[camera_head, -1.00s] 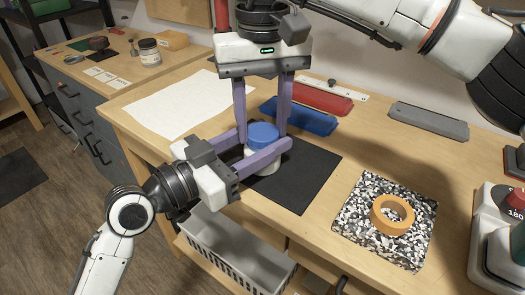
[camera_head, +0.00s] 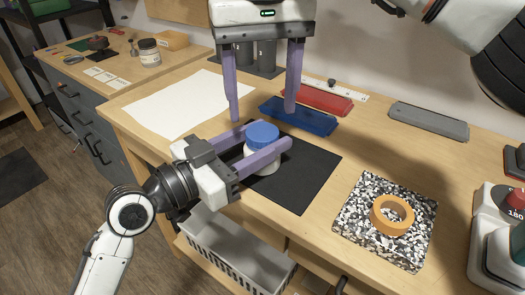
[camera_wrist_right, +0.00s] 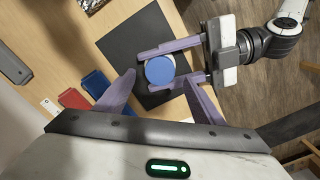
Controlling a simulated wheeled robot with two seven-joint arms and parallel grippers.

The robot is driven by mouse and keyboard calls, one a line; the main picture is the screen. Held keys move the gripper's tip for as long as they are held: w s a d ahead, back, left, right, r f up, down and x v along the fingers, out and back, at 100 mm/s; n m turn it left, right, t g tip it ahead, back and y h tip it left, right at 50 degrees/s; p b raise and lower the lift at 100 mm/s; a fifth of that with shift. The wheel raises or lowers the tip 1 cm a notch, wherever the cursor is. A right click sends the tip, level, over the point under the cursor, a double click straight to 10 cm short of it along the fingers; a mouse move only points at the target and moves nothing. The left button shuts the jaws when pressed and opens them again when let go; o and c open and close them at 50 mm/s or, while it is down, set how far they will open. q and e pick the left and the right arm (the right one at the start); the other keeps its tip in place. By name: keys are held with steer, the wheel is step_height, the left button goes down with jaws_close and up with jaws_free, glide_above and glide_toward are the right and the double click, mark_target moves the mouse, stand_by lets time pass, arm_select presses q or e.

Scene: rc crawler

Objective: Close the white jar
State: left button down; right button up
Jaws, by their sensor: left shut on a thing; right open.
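The white jar (camera_head: 262,165) stands upright on a black mat (camera_head: 305,195) with a blue lid (camera_head: 262,134) on its top. I cannot tell how tightly the lid sits. My left gripper (camera_head: 268,143) is shut on the jar, one purple finger on each side below the lid. My right gripper (camera_head: 262,110) is open and empty above the jar, fingers pointing down, clear of the lid. In the right wrist view the round blue lid (camera_wrist_right: 160,70) shows between the left gripper's fingers, just beyond my open right fingers.
A blue tray (camera_head: 298,117), a red tray (camera_head: 318,98) and a grey tray (camera_head: 428,121) lie behind the mat. An orange tape roll (camera_head: 392,214) lies on a speckled slab (camera_head: 363,234) at the right. White paper (camera_head: 175,104) covers the bench's left.

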mark_target(262, 132)
steer(key=shift+c, duration=0.3)
steer(key=shift+r+n, duration=1.7)
step_height(262, 132, down, 8)
steer(key=shift+f, duration=0.1)
steer(key=c, duration=1.1)
steer(key=shift+m, duration=1.7)
